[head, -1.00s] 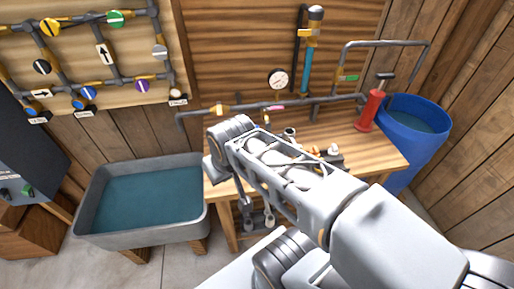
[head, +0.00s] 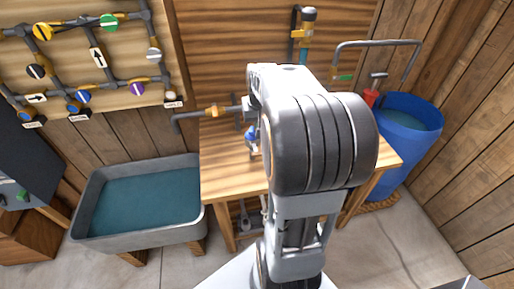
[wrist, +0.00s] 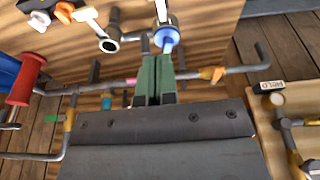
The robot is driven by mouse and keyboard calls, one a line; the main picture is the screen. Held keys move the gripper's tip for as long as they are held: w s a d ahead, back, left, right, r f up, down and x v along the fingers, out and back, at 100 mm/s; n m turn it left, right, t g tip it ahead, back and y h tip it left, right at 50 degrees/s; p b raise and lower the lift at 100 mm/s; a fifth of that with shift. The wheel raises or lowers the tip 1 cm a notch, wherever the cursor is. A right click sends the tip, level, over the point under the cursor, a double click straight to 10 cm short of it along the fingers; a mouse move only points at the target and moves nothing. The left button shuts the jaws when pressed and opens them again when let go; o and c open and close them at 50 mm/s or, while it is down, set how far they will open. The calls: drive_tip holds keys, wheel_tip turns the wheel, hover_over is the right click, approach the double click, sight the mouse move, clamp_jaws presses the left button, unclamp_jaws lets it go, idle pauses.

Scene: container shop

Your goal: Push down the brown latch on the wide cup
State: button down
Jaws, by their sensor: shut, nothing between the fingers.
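My gripper (wrist: 157,78) has green fingers, shut together with nothing between them, in the wrist view. Just beyond the fingertips is a small fitting with a blue ring and pale blue inside (wrist: 168,38); I cannot tell whether they touch. A dark cup-like piece with a ring opening (wrist: 108,45) lies to its left, beside a white piece with an orange edge (wrist: 90,18). I cannot tell which is the wide cup, and no brown latch can be made out. In the head view my arm hides the gripper and most of the bench top (head: 222,175).
A pipe with a pink band (wrist: 128,81) and a yellow fitting (wrist: 213,74) runs behind the fingers. A red pump (wrist: 25,82) is at the left. In the head view, a grey water trough (head: 88,205) and a blue barrel (head: 400,150) flank the bench.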

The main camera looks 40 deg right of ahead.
drive_tip(key=p, duration=0.2)
approach(257, 152)
drive_tip(key=x, duration=0.5)
drive_tip(key=shift+w, duration=0.35)
drive_tip(key=shift+s+f, duration=0.1)
drive_tip(key=shift+f, duration=0.75)
drive_tip(key=shift+f, duration=0.1)
